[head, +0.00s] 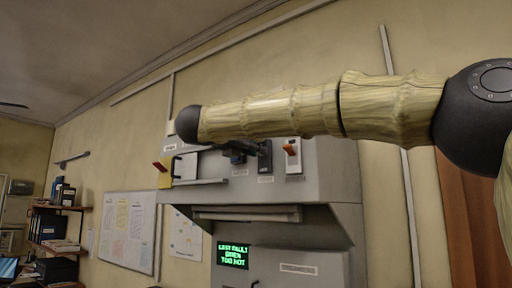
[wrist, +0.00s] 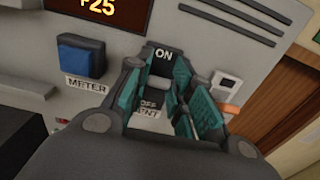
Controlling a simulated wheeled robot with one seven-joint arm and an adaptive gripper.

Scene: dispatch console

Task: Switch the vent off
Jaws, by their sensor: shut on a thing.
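The vent switch (wrist: 157,84) is in the middle of the wrist view, on a dark plate marked ON at the top and OFF and VENT below. My gripper (wrist: 165,78) is at the plate, its teal-padded fingers on either side of the switch and shut on it. The fingers hide part of the switch and label, and I cannot tell clearly which way the switch is set.
An orange-handled lever (wrist: 229,108) is close right of my gripper. A blue METER button (wrist: 82,55) is left, below a lit display (wrist: 100,12). The head view shows a red lever (head: 158,167) at the console's left and a green fault screen (head: 232,256) below.

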